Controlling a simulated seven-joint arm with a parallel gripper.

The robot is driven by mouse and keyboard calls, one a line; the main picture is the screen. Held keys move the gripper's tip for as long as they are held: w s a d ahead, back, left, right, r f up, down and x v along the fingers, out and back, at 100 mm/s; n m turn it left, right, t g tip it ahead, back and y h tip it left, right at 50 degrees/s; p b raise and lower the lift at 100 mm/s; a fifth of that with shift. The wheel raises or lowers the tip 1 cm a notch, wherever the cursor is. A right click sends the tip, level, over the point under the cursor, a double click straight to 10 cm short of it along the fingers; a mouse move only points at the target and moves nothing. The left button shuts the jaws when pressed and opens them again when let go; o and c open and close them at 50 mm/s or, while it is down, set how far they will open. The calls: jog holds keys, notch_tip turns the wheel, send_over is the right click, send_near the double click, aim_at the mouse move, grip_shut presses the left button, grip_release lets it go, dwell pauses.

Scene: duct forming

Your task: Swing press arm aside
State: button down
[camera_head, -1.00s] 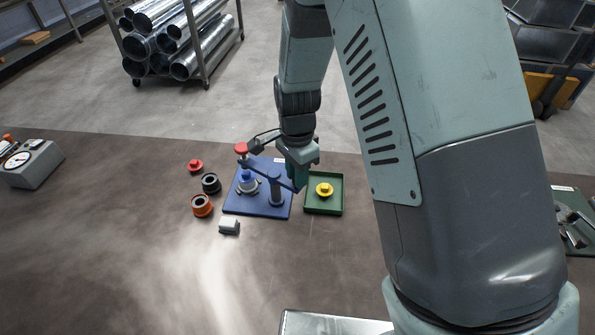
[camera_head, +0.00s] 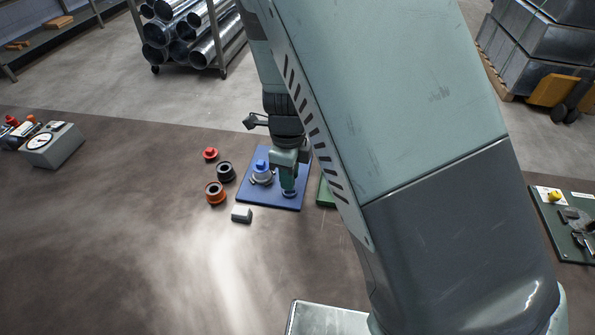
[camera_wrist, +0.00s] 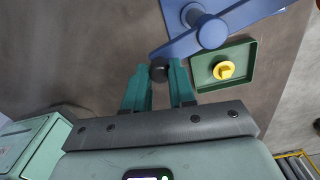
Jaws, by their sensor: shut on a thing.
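The press arm (camera_wrist: 240,22) is a blue bar on a round blue post (camera_wrist: 211,31), seen at the top of the wrist view. A dark knob (camera_wrist: 158,73) sits at its near end. My gripper (camera_wrist: 159,67) is shut on this knob, one green finger on each side. In the head view my gripper (camera_head: 288,182) is over the right part of the blue base plate (camera_head: 262,203) and hides the post and most of the arm.
A green tray (camera_wrist: 245,48) with a yellow part (camera_wrist: 223,70) lies beside the plate. The table front is clear.

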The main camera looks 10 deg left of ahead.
jog(key=shift+w+a+m, duration=0.1)
jog(key=shift+a+m, duration=0.65)
jog(key=shift+m, duration=0.5)
jog(key=shift+w+a+m, duration=0.1)
jog(key=shift+a+m, duration=0.65)
jog(key=shift+m, duration=0.55)
jog(key=shift+a+m, duration=0.75)
jog(key=shift+m, duration=0.5)
jog(key=shift+a, duration=0.1)
jog(key=c, duration=0.9)
grip_release()
notch_tip(320, 180, up, 11)
jog(key=shift+f, duration=0.1)
